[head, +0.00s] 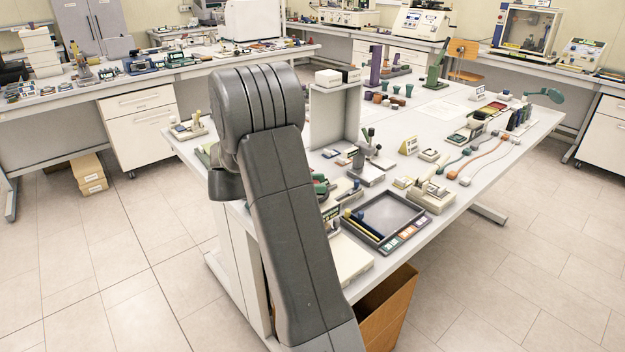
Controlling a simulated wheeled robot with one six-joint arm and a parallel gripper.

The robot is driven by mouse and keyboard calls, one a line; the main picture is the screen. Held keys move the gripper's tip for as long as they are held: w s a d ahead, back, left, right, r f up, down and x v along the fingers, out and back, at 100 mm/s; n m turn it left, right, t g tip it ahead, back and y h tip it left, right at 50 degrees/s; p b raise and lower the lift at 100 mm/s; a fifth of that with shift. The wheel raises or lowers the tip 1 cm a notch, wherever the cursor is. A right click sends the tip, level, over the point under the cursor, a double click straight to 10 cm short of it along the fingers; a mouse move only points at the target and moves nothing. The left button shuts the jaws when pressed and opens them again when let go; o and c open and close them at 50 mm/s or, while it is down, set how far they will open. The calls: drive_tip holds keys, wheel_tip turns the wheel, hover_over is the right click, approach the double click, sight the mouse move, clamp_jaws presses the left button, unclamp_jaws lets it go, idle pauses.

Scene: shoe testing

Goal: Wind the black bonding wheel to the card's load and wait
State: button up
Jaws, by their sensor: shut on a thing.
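My grey arm covers the left front of the near table (448,120), and my gripper is hidden behind it. I cannot make out a black bonding wheel for certain; it may be behind the arm. A small bench device with a dark upright post (370,150) stands right of the arm. A dark card with yellow lettering (331,217) stands close to the arm's right edge. The writing on both is too small to read.
A dark-rimmed grey tray (357,237) lies at the table's front edge. A grey upright panel (334,117) stands behind the arm. Cables with coloured ends (492,148) lie at the right. An orange-brown bin (388,305) stands under the front edge. The tiled floor (540,260) at right is clear.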

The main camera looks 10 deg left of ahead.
drive_tip(key=shift+r+m+g+p, duration=0.2)
drive_tip(key=shift+m+g+p, duration=0.3)
drive_tip(key=shift+p, duration=0.5)
drive_tip(key=g+p, duration=0.1)
drive_tip(key=p, duration=0.4)
drive_tip(key=shift+w+r+m, duration=0.1)
drive_tip(key=shift+r+m, duration=0.05)
drive_tip(key=shift+m, duration=0.15)
drive_tip(key=g+p, duration=0.1)
drive_tip(key=p, duration=0.1)
drive_tip(key=shift+h+p, duration=0.3)
drive_tip(key=shift+d+f+m+p, duration=0.1)
drive_tip(key=shift+f+m+p, duration=0.25)
drive_tip(key=shift+p, duration=0.25)
drive_tip(key=shift+f, duration=0.1)
drive_tip(key=o, duration=1)
drive_tip(key=shift+d+g, duration=0.1)
drive_tip(key=shift+g, duration=0.2)
drive_tip(key=shift+c, duration=0.2)
